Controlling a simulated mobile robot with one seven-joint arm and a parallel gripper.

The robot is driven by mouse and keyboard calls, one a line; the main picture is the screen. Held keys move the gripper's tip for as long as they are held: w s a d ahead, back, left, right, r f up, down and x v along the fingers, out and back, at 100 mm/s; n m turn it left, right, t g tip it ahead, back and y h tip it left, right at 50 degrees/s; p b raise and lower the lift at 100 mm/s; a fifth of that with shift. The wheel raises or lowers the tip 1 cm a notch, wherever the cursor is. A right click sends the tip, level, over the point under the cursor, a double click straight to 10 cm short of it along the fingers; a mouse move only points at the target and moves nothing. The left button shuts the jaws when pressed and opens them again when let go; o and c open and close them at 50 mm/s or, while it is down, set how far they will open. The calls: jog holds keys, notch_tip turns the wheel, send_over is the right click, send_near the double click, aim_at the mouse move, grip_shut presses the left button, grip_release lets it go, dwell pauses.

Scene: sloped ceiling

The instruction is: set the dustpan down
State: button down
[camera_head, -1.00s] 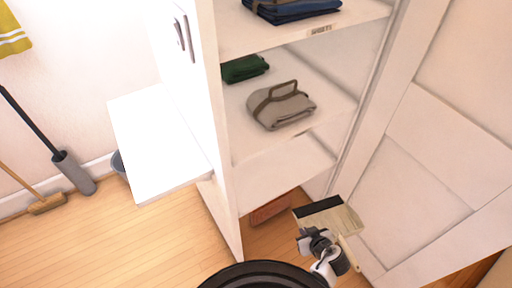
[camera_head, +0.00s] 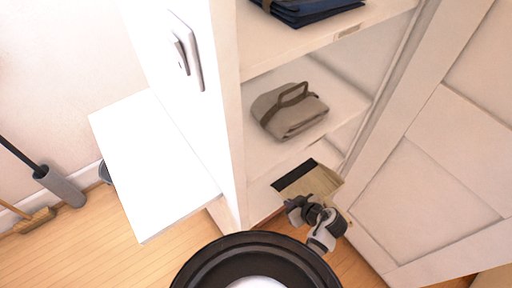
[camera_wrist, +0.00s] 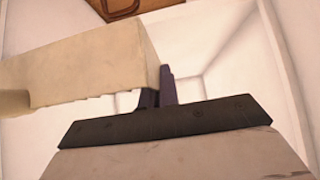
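The dustpan (camera_head: 318,184), a flat beige pan with a dark strip along one edge, is at the low opening of the white cabinet in the head view. My gripper (camera_head: 299,207) is at its near side and appears shut on it. In the wrist view, the dark fingers (camera_wrist: 156,93) meet beneath a pale beige part, beside the pan's black strip (camera_wrist: 170,121) and its beige face (camera_wrist: 185,155). The exact grip is partly hidden. The pan looks held up; I cannot tell whether it touches the lowest shelf (camera_head: 264,195).
A folded grey-beige bag (camera_head: 290,110) lies on the middle shelf, dark blue folded cloth (camera_head: 310,10) above. The open cabinet door (camera_head: 440,170) stands close on the right. A brown object (camera_wrist: 120,6) shows in the wrist view. A broom (camera_head: 35,221) leans at left.

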jog(key=w+a, duration=0.3)
jog(key=w, duration=0.2)
jog(key=w+a+f+p, duration=0.1)
jog(key=w+a, duration=0.3)
jog(key=w, duration=0.1)
jog(key=w+a+f+p, duration=0.1)
jog(key=w+a, duration=0.3)
jog(key=w, duration=0.1)
jog(key=shift+w+a+f, duration=0.2)
jog(key=shift+w+a, duration=0.05)
jog(key=shift+w, duration=0.1)
notch_tip(320, 180, down, 4)
jog(key=shift+r, duration=0.1)
jog(key=shift+w+a+f, duration=0.1)
jog(key=shift+w+f, duration=0.1)
jog(key=shift+f, duration=0.15)
jog(key=c, duration=2)
grip_release()
jog(key=shift+f, duration=0.1)
jog(key=o, duration=0.3)
